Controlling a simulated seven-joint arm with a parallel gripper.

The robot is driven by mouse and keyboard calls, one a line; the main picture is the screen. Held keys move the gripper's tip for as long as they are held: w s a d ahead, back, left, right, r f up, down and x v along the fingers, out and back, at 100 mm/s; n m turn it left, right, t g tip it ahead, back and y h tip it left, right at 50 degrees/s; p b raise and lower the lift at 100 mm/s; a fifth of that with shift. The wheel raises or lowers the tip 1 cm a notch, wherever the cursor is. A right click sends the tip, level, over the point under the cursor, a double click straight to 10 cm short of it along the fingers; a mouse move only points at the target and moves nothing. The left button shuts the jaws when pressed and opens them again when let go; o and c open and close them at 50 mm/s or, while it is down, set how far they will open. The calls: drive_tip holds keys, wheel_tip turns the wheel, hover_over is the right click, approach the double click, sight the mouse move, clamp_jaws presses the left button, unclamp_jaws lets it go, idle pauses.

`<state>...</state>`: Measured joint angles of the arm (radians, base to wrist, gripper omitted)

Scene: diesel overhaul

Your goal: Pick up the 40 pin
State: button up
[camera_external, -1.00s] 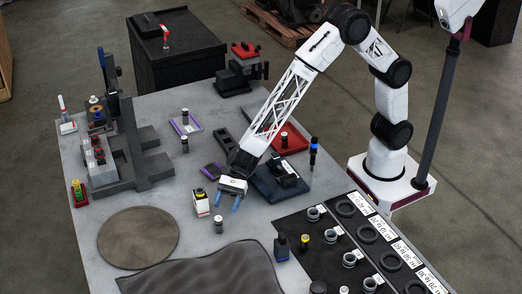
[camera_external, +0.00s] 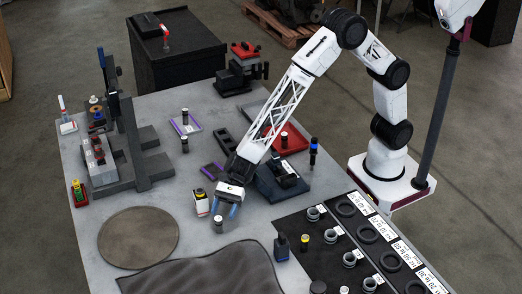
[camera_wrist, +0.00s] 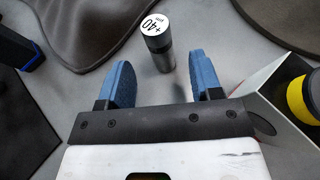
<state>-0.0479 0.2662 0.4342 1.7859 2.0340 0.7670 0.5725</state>
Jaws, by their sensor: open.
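The 40 pin (camera_external: 218,226) is a small grey metal cylinder standing upright on the grey table. In the wrist view its white top (camera_wrist: 155,26) reads "+40". My gripper (camera_external: 225,211) is pointed down at the table, with its blue fingers right by the pin. In the wrist view my gripper (camera_wrist: 160,60) is open and empty. The pin shows in the gap between the fingertips, apart from both fingers, with its top beyond them. In the outside view the fingers partly overlap the pin.
A white box-shaped container with a yellow-ringed black cap (camera_external: 200,204) stands close left of the gripper. A round mat (camera_external: 138,238) and dark cloth (camera_external: 205,275) lie in front. Similar pins (camera_external: 185,145) stand further back.

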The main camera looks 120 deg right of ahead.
sight(219, 224)
drive_tip(key=shift+x, duration=2.6)
drive_tip(key=shift+f, duration=0.1)
clamp_jaws()
drive_tip(key=shift+r, duration=5)
